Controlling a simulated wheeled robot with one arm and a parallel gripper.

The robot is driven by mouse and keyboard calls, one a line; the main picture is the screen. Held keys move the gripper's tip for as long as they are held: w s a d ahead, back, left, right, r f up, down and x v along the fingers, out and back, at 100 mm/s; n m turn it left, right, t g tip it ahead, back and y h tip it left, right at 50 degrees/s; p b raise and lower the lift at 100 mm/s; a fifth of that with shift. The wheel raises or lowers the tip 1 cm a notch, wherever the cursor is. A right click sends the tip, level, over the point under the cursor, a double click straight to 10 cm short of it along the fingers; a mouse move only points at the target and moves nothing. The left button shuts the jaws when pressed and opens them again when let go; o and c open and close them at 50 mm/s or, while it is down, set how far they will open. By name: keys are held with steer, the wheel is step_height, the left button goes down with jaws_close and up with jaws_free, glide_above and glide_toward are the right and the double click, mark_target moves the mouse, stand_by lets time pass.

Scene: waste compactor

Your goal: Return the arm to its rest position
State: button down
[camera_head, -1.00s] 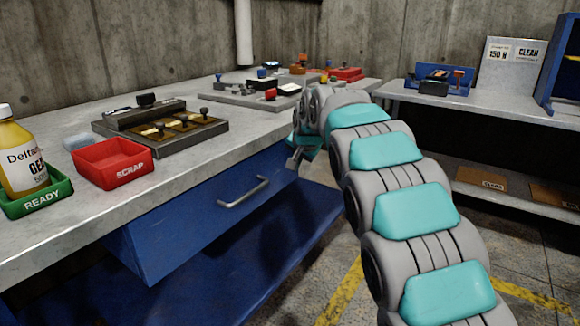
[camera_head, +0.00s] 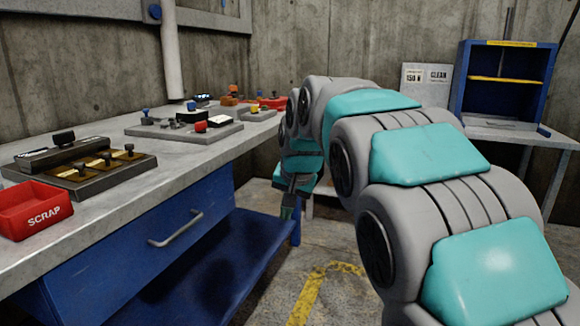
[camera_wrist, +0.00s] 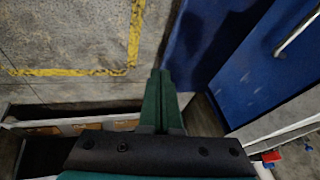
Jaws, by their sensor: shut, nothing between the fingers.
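My arm (camera_head: 400,170) reaches forward from the lower right in the head view and bends down at its far end. My gripper (camera_head: 288,207) hangs past the end of the blue workbench drawer, pointing down, with nothing seen in it. In the wrist view my gripper (camera_wrist: 160,75) has its two green fingers side by side and shut. Below the fingers are the grey floor and the blue lower shelf of the bench.
The workbench (camera_head: 175,150) on the left bears a red SCRAP tray (camera_head: 38,212), a fixture (camera_head: 80,168) and a grey board with knobs (camera_head: 184,126). A drawer handle (camera_head: 175,230) juts out. A blue cabinet (camera_head: 503,85) stands at the back right. Yellow-marked floor (camera_head: 312,290) is clear.

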steer(key=s+d+f+n+g, duration=0.1)
steer(key=s+d+f, duration=0.4)
steer(key=s, duration=0.8)
steer(key=s+d+f+g+h, duration=0.1)
steer(key=s+d+f+g, duration=0.2)
steer(key=s, duration=1.1)
steer(key=s+d+f+n+g+h, duration=0.1)
steer(key=s+d+f+g, duration=0.1)
steer(key=s+d+f, duration=0.7)
steer(key=s, duration=0.4)
steer(key=shift+s+d+f+n, duration=0.15)
steer(key=shift+s+f+n, duration=0.1)
steer(key=shift+s+n, duration=0.1)
